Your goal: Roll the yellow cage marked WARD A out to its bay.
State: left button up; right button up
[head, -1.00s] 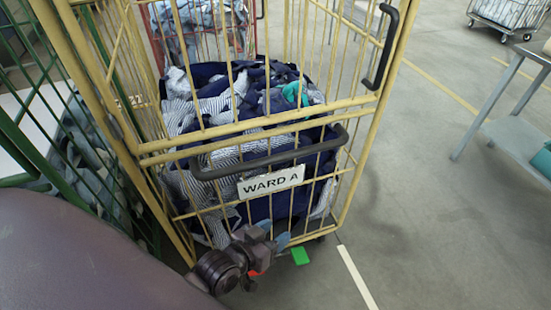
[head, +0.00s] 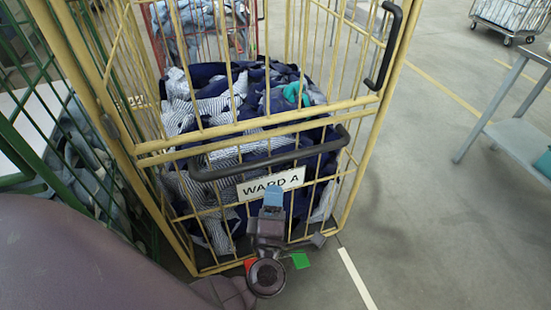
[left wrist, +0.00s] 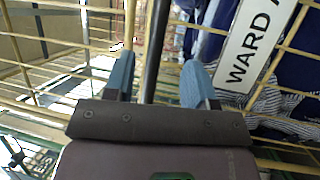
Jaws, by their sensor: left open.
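The yellow cage (head: 147,148) stands in front of me, holding navy, striped and teal laundry (head: 240,95). Its white WARD A sign (head: 290,180) hangs on the front bars and is partly covered by my gripper; it also shows in the left wrist view (left wrist: 252,42). A dark horizontal handle (head: 215,174) crosses the front above the sign. My left gripper (head: 273,196) is open in front of the sign, just below the handle. In the left wrist view the handle (left wrist: 156,45) lines up between the blue fingertips (left wrist: 157,78); nothing is gripped. My right gripper is out of view.
A red tab (head: 249,264) and a green tab (head: 300,260) show low at the cage's front. A green cage (head: 25,145) stands close at left, a red one (head: 155,40) behind. A grey table (head: 515,133) stands right. Floor between is clear, with a white line (head: 355,278).

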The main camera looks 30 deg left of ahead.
aim_at(275, 159)
pick_arm(q)
jog(key=x, duration=1)
jog(key=shift+w+a+r, duration=0.1)
jog(key=shift+w+a, duration=0.2)
jog(key=shift+c, duration=0.5)
grip_shut()
